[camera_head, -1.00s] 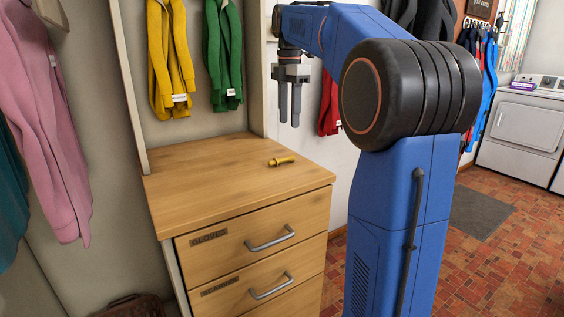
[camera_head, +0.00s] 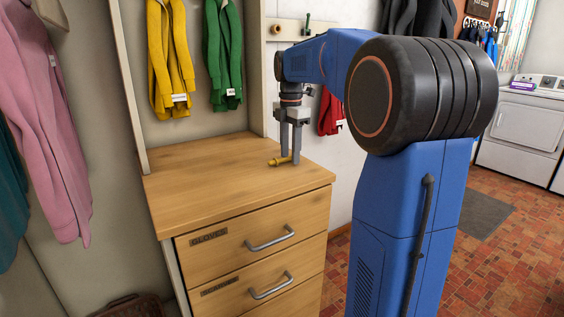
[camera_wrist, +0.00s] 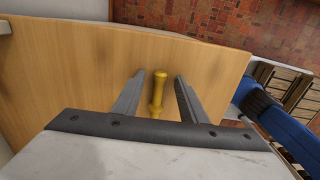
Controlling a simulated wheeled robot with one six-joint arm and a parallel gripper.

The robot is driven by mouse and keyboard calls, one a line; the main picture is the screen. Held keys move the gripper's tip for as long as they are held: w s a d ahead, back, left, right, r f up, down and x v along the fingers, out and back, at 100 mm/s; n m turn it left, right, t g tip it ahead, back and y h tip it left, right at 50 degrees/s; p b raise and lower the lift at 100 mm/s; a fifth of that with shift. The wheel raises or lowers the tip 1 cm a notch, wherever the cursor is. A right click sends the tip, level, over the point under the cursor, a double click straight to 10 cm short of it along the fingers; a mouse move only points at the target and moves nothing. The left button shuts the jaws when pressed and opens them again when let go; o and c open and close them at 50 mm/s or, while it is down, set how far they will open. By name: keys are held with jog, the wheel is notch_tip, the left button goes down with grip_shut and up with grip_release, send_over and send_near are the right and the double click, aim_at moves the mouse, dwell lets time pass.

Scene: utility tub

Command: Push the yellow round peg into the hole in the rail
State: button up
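The yellow round peg (camera_head: 279,161) lies on its side on the wooden cabinet top (camera_head: 215,180). My gripper (camera_head: 290,160) points down over it, fingers at the height of the peg. In the wrist view the peg (camera_wrist: 157,92) lies between the two open fingers of my gripper (camera_wrist: 155,90), with a gap visible on each side. The white rail (camera_head: 288,29) is on the wall behind my arm. My arm hides part of the rail.
A yellow garment (camera_head: 170,60) and a green garment (camera_head: 222,55) hang above the back of the cabinet. A red garment (camera_head: 330,112) hangs behind my gripper. The left and front of the cabinet top are clear.

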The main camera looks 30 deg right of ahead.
jog(key=shift+f, duration=0.15)
grip_shut()
